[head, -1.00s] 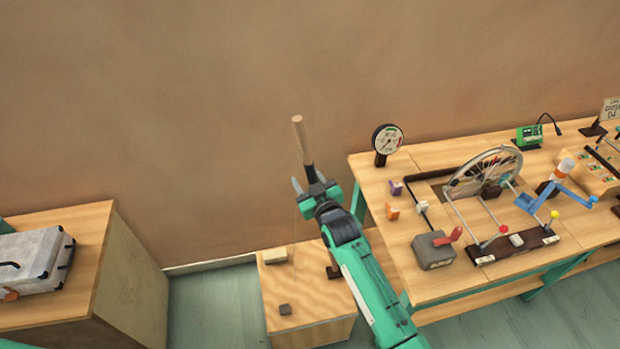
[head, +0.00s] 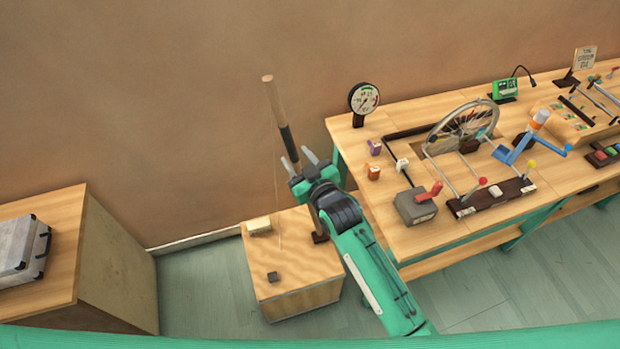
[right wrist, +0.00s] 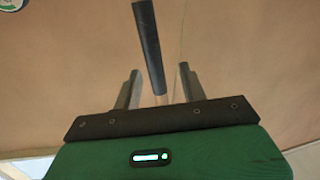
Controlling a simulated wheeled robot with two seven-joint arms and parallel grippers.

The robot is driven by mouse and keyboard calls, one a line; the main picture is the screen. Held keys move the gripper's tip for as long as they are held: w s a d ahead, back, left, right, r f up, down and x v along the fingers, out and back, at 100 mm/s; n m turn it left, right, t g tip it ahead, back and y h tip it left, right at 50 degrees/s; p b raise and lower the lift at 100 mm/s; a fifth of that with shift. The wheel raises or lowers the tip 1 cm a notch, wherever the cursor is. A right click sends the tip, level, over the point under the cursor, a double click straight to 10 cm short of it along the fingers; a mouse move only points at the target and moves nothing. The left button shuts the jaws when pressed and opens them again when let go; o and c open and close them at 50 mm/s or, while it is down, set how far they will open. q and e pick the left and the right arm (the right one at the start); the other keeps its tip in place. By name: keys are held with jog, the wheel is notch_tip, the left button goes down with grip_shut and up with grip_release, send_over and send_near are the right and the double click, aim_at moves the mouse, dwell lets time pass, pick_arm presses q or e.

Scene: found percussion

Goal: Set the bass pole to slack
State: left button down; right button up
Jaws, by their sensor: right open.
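The bass pole (head: 284,130) has a pale wooden top and a black sleeve. It leans up and left from a crate-like wooden box (head: 300,292), with a thin string running down to the box top. My right gripper (head: 297,156) is open at the lower end of the black sleeve. In the right wrist view the pole (right wrist: 149,45) appears between the two spread fingers of the gripper (right wrist: 158,70); whether it is truly between them or just beyond, I cannot tell. The gripper hides part of the lower pole. My left gripper is not in view.
A workbench (head: 430,236) on the right carries a spoked wheel (head: 460,132), a dial gauge (head: 364,98), a grey box with a red lever (head: 416,206) and other levers. A cabinet (head: 60,225) with a grey case (head: 22,250) stands left. Floor between is clear.

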jog(key=b+v, duration=0.1)
jog(key=v, duration=0.5)
jog(key=shift+s, duration=0.2)
jog(key=d+f+m+g+h, duration=0.2)
jog(key=d+f+g+h, duration=0.15)
jog(key=f, duration=1.45)
jog(key=s+d+f+g+h, duration=0.1)
jog(key=s+d+f, duration=0.25)
jog(key=f, duration=0.45)
jog(key=s+d+f+m+g, duration=0.1)
jog(key=s+d+f, duration=0.1)
jog(key=s+f, duration=0.35)
jog(key=s+d+f+g+h, duration=0.1)
jog(key=s+d+f, duration=0.15)
jog(key=f, duration=0.65)
jog(key=s+d+f+m+g+h, duration=0.1)
jog(key=s+d+f+g, duration=0.1)
jog(key=s+d+f, duration=0.2)
jog(key=s+d+f+g+h, duration=0.1)
jog(key=s+d+f+g, duration=0.2)
jog(key=s+f, duration=0.6)
jog(key=s+d+f+m+g+h, duration=0.1)
jog(key=s+d+f, duration=0.6)
jog(key=s, duration=1.6)
jog(key=shift+f+m+g, duration=0.3)
jog(key=shift+f+g, duration=0.05)
jog(key=shift+g, duration=0.5)
jog(key=shift+w, duration=0.1)
